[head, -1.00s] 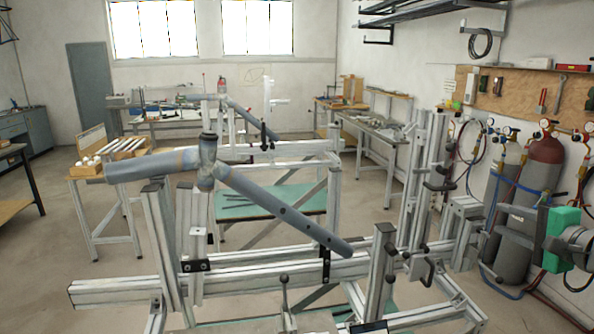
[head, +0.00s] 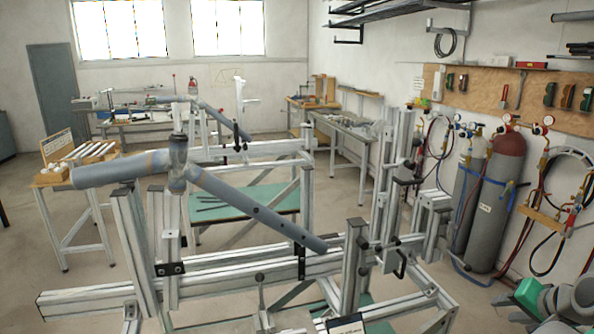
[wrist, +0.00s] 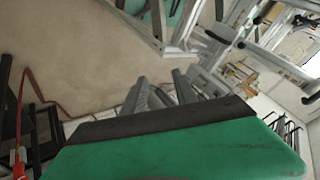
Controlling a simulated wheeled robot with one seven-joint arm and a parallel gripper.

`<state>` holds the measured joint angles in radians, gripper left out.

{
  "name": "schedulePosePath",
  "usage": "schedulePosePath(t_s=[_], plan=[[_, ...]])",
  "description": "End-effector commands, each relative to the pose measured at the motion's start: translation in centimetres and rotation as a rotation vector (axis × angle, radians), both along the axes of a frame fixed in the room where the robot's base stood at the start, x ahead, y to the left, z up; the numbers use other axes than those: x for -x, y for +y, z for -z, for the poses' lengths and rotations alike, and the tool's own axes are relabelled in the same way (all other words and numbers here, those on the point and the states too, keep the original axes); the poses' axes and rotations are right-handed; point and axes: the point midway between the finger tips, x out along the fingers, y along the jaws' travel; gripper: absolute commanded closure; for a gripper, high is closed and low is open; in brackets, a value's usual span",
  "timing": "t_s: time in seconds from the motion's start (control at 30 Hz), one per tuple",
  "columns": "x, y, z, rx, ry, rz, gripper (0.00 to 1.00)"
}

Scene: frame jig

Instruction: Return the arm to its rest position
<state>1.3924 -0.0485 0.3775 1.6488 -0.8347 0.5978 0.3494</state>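My arm shows at the lower right edge of the head view as a grey rounded link (head: 572,300) with a green block (head: 528,292). In the wrist view a green housing with a dark edge fills the bottom. Beyond it two grey fingers of my gripper (wrist: 160,92) stand apart, with nothing seen held between them. In the head view the grey tube frame (head: 178,165) rests on the aluminium jig (head: 215,285), well to the left of my arm.
Gas cylinders (head: 495,200) with hoses stand along the right wall, behind my arm. A pegboard (head: 520,97) with tools hangs above. A table with pale tubes (head: 85,155) stands left of the jig. Bare floor (wrist: 75,55) shows in the wrist view.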

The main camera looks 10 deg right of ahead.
Motion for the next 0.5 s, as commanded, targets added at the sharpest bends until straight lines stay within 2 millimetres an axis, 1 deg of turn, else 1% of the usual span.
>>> schedulePosePath(t_s=[0.03,0.07,0.1,0.17,0.2,0.27,0.3,0.37,0.4,0.47,0.5], plan=[[1.9,0.5,2.1,-0.007,0.075,0.007,0.66],[3.2,1.0,3.3,-0.012,0.126,0.011,0.66],[4.8,2.0,4.9,-0.022,0.195,0.006,0.66],[6.5,4.4,7.0,-0.041,0.302,-0.017,0.66],[7.3,6.4,8.2,-0.054,0.368,-0.04,0.66],[8.2,9.8,9.4,-0.07,0.463,-0.082,0.66],[8.5,12.3,10.0,-0.077,0.52,-0.111,0.66],[8.7,16.0,10.6,-0.077,0.591,-0.15,0.66],[8.7,18.2,10.8,-0.066,0.624,-0.176,0.66],[8.2,21.3,10.8,-0.029,0.657,-0.23,0.66],[7.6,23.3,10.7,0.008,0.665,-0.279,0.66]])
